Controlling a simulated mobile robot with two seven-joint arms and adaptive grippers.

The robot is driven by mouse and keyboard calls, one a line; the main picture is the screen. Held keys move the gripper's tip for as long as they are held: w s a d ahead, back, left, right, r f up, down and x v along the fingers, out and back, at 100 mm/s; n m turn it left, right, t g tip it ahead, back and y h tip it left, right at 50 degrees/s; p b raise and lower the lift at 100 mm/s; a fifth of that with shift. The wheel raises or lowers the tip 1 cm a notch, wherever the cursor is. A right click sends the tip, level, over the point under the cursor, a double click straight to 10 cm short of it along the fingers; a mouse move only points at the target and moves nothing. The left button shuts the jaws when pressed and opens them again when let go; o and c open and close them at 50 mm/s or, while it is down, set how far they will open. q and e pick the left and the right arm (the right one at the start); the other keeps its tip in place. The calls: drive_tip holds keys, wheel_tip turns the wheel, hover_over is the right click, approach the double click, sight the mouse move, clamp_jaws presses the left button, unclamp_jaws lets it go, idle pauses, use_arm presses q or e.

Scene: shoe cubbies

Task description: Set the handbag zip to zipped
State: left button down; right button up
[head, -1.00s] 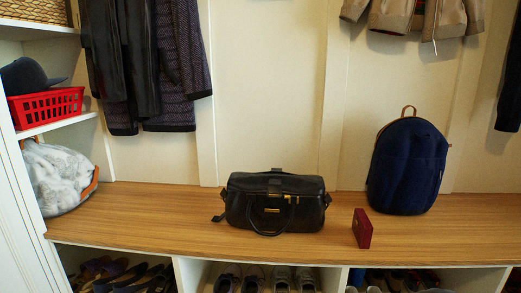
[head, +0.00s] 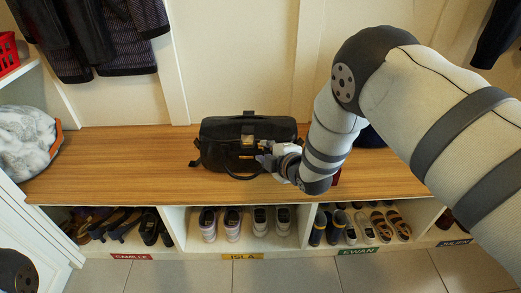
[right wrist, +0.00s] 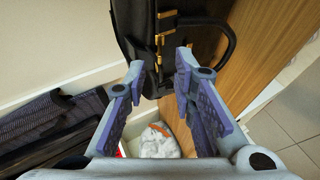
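The black handbag (head: 222,153) stands on the wooden bench top in the head view, its handle hanging down in front. Gold-coloured hardware shows on its front and top edge. In the right wrist view the handbag (right wrist: 140,15) fills the upper middle, with gold fittings (right wrist: 159,38) along it. I cannot tell from these frames how far the zip is closed. My right gripper (head: 265,155) is at the bag's front right. Its fingers (right wrist: 160,78) are spread, with the gold fittings just beyond the gap and nothing clearly held between them. My left gripper is not in view.
The wooden bench (head: 110,165) is clear left of the handbag. A grey-white furry bag (head: 25,140) sits far left. Shoe cubbies (head: 177,222) lie below.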

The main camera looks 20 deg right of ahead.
drive_tip(key=x, duration=0.3)
drive_tip(key=shift+w+f+b, duration=0.1)
drive_tip(key=shift+w+b, duration=0.2)
clamp_jaws()
drive_tip(key=s+d+p, duration=0.2)
drive_tip(key=s+d, duration=0.1)
drive_tip(key=d, duration=0.6)
drive_tip(key=shift+d, duration=0.2)
unclamp_jaws()
drive_tip(key=shift+s, duration=0.1)
